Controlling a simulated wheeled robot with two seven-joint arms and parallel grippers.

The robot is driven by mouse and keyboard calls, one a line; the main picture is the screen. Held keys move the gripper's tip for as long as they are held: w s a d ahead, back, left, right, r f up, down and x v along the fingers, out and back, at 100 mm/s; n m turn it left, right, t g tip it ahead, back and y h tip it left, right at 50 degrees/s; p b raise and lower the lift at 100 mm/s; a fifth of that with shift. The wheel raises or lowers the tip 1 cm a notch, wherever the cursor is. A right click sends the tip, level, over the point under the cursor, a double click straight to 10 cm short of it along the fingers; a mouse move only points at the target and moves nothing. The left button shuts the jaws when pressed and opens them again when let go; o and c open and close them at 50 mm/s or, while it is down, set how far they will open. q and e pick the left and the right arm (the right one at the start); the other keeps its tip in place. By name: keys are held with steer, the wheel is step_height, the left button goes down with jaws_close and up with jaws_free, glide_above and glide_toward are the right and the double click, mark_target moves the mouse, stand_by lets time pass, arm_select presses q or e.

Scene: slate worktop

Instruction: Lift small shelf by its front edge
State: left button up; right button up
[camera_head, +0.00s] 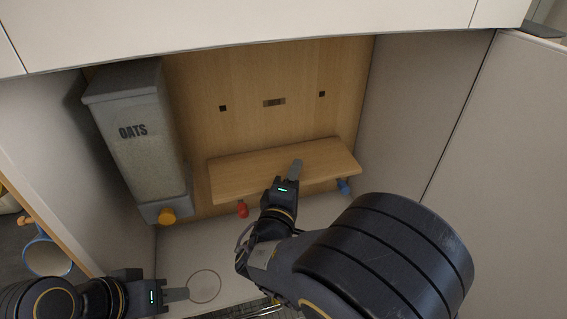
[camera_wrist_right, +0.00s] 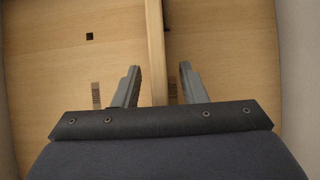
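The small shelf (camera_head: 232,178) is a light wooden board against the wooden back panel in the head view. My right gripper (camera_head: 295,170) is at its front edge, near the middle. In the right wrist view, the shelf (camera_wrist_right: 155,50) shows edge-on as a narrow strip running between the two fingers of the right gripper (camera_wrist_right: 158,82). The fingers are apart, one on each side of the board, with a visible gap to each. My left gripper (camera_head: 178,294) is low at the left in the head view, away from the shelf; its finger opening cannot be made out.
A grey oats dispenser (camera_head: 143,150) with an orange knob (camera_head: 167,216) stands left of the shelf. A red item (camera_head: 242,209) and a blue item (camera_head: 344,187) show below the shelf. A thin ring (camera_head: 205,286) is beside the left gripper.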

steer(key=shift+c, duration=0.2)
jaws_close()
steer(key=shift+s+r, duration=0.1)
steer(key=shift+r+b, duration=0.2)
steer(key=shift+b, duration=0.1)
steer(key=r, duration=0.6)
steer(key=shift+s+d+r, duration=0.1)
steer(key=shift+s+r, duration=0.15)
steer(key=shift+r, duration=0.15)
steer(key=s+d+r, duration=0.1)
steer(key=s+d, duration=0.2)
steer(key=s, duration=0.6)
steer(key=s+d+b, duration=0.1)
steer(key=s+d, duration=0.2)
steer(key=s, duration=0.6)
steer(key=shift+s+r+b, duration=0.2)
steer(key=shift+r+b, duration=0.1)
steer(key=shift+r, duration=0.05)
